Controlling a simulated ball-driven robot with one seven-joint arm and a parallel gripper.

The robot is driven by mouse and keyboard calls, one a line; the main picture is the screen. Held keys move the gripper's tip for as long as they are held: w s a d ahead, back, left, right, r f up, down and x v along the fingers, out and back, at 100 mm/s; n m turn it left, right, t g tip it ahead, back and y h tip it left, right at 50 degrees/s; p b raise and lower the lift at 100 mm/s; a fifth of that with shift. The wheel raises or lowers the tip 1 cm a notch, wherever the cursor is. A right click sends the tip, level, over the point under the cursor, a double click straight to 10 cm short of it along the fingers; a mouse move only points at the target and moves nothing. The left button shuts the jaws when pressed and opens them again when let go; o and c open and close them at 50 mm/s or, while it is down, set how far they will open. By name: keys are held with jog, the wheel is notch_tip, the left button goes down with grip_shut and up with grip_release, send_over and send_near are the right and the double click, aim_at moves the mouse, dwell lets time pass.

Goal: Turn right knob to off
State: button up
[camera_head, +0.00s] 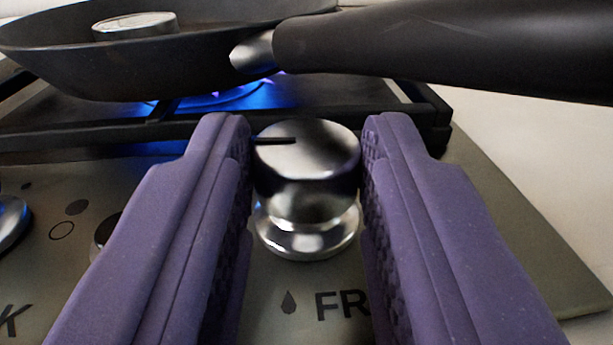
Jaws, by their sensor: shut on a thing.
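The right knob (306,185) is a silver metal knob on a round base, standing on the steel stove panel. A dark line on its top points to the left. My gripper (306,145) has its two purple fingers on either side of the knob, shut on it. A blue flame (225,97) burns under the pan behind the knob. Part of the panel lettering beside the knob is hidden by my right finger.
A dark frying pan (130,65) with a round metal-rimmed thing (136,25) in it sits on the black grate (415,110). Its thick handle (430,45) reaches right, above and behind my fingers. Another knob (10,220) shows at the left edge. Pale counter lies right.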

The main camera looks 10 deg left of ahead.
jog(key=m+h, duration=0.2)
jog(key=h, duration=0.1)
jog(key=shift+a+p, duration=0.3)
jog(key=shift+a, duration=0.1)
jog(key=shift+a+m+h, duration=0.2)
jog(key=shift+m+h, duration=1.2)
jog(key=shift+h, duration=0.8)
jog(key=shift+b, duration=0.3)
jog(key=o, duration=1)
jog(key=shift+o, duration=0.2)
jog(key=shift+s, duration=0.1)
jog(key=p+v, duration=0.2)
jog(key=v, duration=0.4)
jog(key=shift+s+a+r+p, duration=0.1)
jog(key=shift+s+a+p, duration=0.15)
jog(key=shift+p, duration=0.1)
jog(key=shift+s, duration=0.5)
